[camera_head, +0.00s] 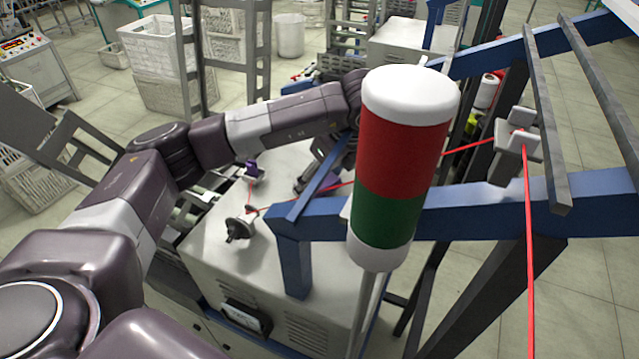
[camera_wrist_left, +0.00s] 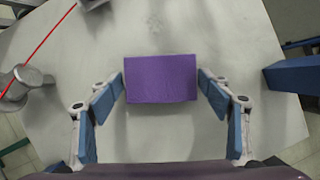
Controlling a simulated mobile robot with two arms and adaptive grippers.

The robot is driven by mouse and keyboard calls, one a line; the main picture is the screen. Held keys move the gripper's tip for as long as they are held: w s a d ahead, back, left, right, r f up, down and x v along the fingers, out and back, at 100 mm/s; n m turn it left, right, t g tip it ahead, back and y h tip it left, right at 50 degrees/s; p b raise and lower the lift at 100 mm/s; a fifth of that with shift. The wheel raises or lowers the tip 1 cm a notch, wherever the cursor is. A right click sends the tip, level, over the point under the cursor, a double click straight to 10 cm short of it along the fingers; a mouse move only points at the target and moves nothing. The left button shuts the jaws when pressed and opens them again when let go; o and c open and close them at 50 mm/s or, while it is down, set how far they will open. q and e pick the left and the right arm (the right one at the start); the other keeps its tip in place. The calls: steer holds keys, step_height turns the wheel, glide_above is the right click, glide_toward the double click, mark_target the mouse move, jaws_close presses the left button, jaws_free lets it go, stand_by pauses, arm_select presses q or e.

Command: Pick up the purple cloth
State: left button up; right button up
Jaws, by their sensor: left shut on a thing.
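The purple cloth (camera_wrist_left: 160,79) shows in the left wrist view as a flat-faced purple block, above the pale machine top (camera_wrist_left: 165,30). My left gripper (camera_wrist_left: 161,84) has its blue-padded fingers on both sides of the cloth and is shut on it. I cannot tell how far the cloth is from the surface. My right gripper is in neither view.
A blue frame (camera_head: 470,205) crosses close to my left gripper. A red-green-white signal lamp (camera_head: 403,150) stands in front. A red thread (camera_head: 529,250) runs over guides to a metal fitting (camera_head: 240,225). A small purple part (camera_head: 251,168) sits on the machine top.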

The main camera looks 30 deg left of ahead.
mark_target(320, 183)
arm_select(q)
step_height(320, 183, up, 19)
stand_by(0.4)
steer(key=o, duration=0.5)
steer(key=c, duration=0.4)
steer(key=shift+f, duration=0.2)
